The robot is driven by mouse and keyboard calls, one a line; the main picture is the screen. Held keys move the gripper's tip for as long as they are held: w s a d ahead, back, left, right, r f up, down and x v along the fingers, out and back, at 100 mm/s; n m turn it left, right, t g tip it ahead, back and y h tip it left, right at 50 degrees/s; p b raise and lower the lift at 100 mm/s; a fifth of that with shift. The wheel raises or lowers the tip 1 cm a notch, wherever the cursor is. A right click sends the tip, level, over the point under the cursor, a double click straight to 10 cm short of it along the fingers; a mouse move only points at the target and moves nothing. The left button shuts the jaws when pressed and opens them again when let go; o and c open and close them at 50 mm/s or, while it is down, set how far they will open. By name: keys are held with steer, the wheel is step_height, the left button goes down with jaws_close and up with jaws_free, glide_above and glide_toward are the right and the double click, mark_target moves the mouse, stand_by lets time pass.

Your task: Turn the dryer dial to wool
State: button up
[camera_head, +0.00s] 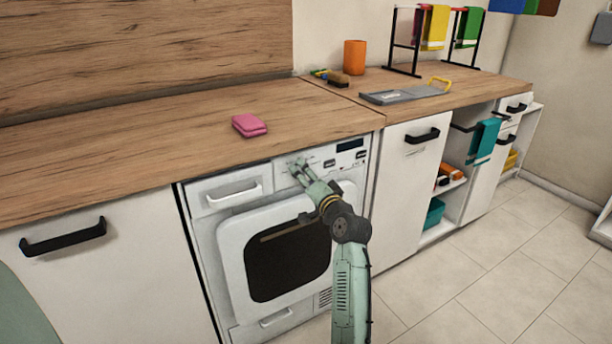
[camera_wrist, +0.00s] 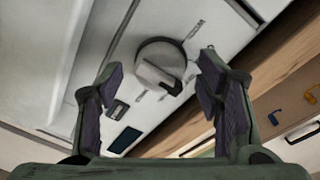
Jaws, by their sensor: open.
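The white dryer (camera_head: 228,236) stands under the wooden counter, with its control panel along the top. The round grey dial (camera_wrist: 161,62) shows in the wrist view, ahead of my fingertips, with a raised grip bar across it and small marks around it. I cannot read which mark says wool. My gripper (camera_head: 297,166) is at the panel in the head view and hides most of the dial there. In the wrist view my gripper (camera_wrist: 160,72) is open, one finger on each side of the dial, with visible gaps and no clear contact.
A dark display (camera_head: 350,144) and buttons sit right of the dial. The counter edge overhangs just above the panel. A pink sponge (camera_head: 249,125) lies on the counter above the dryer. A drawer handle (camera_head: 234,194) is to the left. The floor in front is clear.

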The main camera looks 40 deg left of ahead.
steer(key=shift+a, duration=0.15)
steer(key=c, duration=1.2)
steer(key=shift+o, duration=0.2)
